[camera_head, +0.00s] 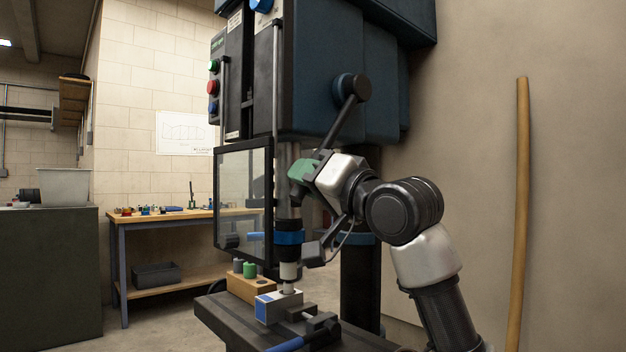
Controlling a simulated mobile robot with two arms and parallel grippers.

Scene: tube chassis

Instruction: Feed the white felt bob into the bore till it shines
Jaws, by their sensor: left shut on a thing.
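The white felt bob (289,271) hangs upright under the dark chuck (288,254) with its blue collar. Its narrower lower end meets the top of the metal block (280,307) with a blue face. The bore itself is hidden, so I cannot tell how deep the bob sits. The block is on the dark machine table (232,319). My right gripper is not in view.
A wooden holder (243,287) with a grey and a green bob stands behind the block. A clear guard (242,200) hangs left of the spindle. A clamp with a blue handle (286,344) is in front. A workbench (150,218) stands behind left.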

